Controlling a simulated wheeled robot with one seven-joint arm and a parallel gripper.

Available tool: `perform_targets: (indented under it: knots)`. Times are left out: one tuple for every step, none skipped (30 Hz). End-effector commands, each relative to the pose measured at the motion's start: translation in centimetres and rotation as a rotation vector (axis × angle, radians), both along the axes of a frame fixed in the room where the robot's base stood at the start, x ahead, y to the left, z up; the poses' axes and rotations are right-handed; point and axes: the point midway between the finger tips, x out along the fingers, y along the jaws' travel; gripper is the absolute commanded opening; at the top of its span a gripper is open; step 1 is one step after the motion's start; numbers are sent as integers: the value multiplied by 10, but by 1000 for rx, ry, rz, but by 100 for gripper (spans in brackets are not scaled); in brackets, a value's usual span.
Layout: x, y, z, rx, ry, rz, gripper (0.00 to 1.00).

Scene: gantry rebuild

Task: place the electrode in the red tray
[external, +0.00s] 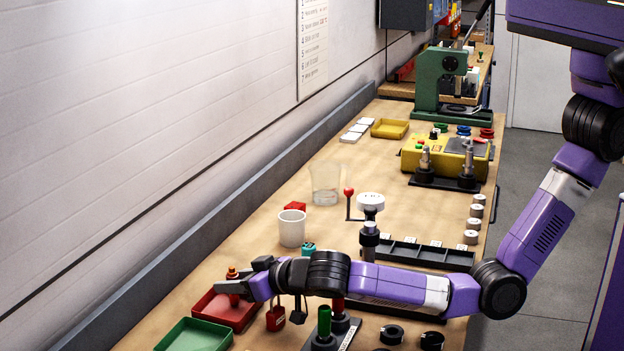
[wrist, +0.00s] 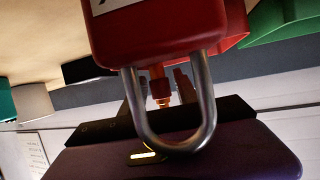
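The electrode (external: 232,272) is a small orange-red upright piece at the far end of my gripper (external: 231,288). In the wrist view the coppery electrode (wrist: 160,88) shows between my two dark fingers, which appear closed around it. My gripper lies almost level over the red tray (external: 213,308), at the front left of the bench. Part of the tray is hidden under the gripper. The tray's red wall (wrist: 236,28) also shows in the wrist view. I cannot tell whether the electrode's lower end touches the tray floor.
A red padlock (external: 275,318) is close beside my wrist; its body and shackle (wrist: 205,110) block much of the wrist view. A green tray (external: 193,337) lies in front of the red tray. A white cup (external: 292,229) and a black stand (external: 340,331) flank my forearm.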

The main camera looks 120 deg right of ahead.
Motion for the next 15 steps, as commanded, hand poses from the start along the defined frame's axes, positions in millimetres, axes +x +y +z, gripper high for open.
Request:
perform_targets:
  knots:
    - [0, 0, 0, 0, 0, 0, 46]
    - [0, 0, 0, 0, 0, 0, 46]
    - [0, 0, 0, 0, 0, 0, 46]
    - [0, 0, 0, 0, 0, 0, 46]
    - [0, 0, 0, 0, 0, 0, 46]
    - [0, 0, 0, 0, 0, 0, 46]
    - [0, 0, 0, 0, 0, 0, 46]
    - [0, 0, 1, 0, 0, 0, 46]
    - [0, 0, 1, 0, 0, 0, 46]
    - [0, 0, 1, 0, 0, 0, 46]
    - [0, 0, 2, 0, 0, 0, 46]
    - [0, 0, 4, 0, 0, 0, 46]
    - [0, 0, 6, 0, 0, 0, 46]
    - [-1, 3, 5, -1, -1, 1, 46]
    - [-4, 7, 6, -1, -1, 1, 46]
